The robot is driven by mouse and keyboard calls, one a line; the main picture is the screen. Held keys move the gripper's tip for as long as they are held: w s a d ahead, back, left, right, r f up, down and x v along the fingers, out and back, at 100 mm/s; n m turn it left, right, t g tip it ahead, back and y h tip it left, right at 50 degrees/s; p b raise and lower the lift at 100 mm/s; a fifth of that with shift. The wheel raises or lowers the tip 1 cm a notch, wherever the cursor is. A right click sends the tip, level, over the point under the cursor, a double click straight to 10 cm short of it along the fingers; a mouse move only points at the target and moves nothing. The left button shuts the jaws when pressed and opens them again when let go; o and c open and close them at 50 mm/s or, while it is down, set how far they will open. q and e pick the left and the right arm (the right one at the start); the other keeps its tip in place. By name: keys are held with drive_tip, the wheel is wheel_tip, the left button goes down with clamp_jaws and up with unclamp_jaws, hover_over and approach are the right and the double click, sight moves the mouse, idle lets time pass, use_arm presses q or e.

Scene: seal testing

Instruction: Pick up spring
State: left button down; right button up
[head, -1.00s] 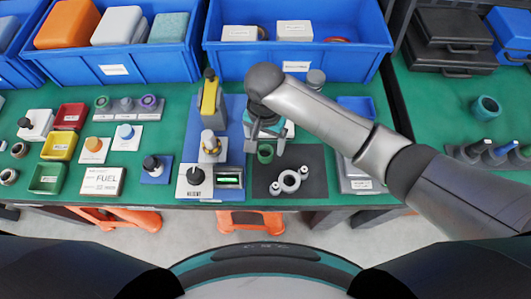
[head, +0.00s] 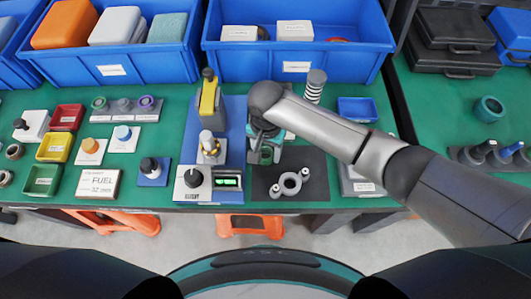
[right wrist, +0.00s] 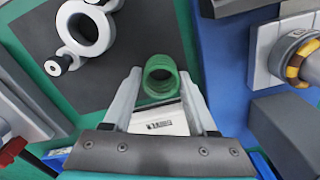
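A green coil-like ring, taken as the spring (right wrist: 160,80), lies near the edge of a dark mat. It also shows, partly hidden by the gripper, in the head view (head: 266,155). My right gripper (right wrist: 161,84) is open, with one finger on each side of the ring. In the right wrist view, small gaps show between the ring and both fingers. In the head view the right gripper (head: 264,150) is low over the ring. A striped, spring-like piece with a grey top (head: 315,86) stands farther back. My left gripper is not in view.
A grey ring-shaped part with pegs (head: 290,184) lies on the dark mat (head: 312,165). Left of the gripper stand a yellow-and-black device (head: 208,100) and a box with a knob and display (head: 208,183). Blue bins (head: 297,55) line the back.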

clamp_jaws()
drive_tip(key=shift+r, duration=0.1)
idle(0.3)
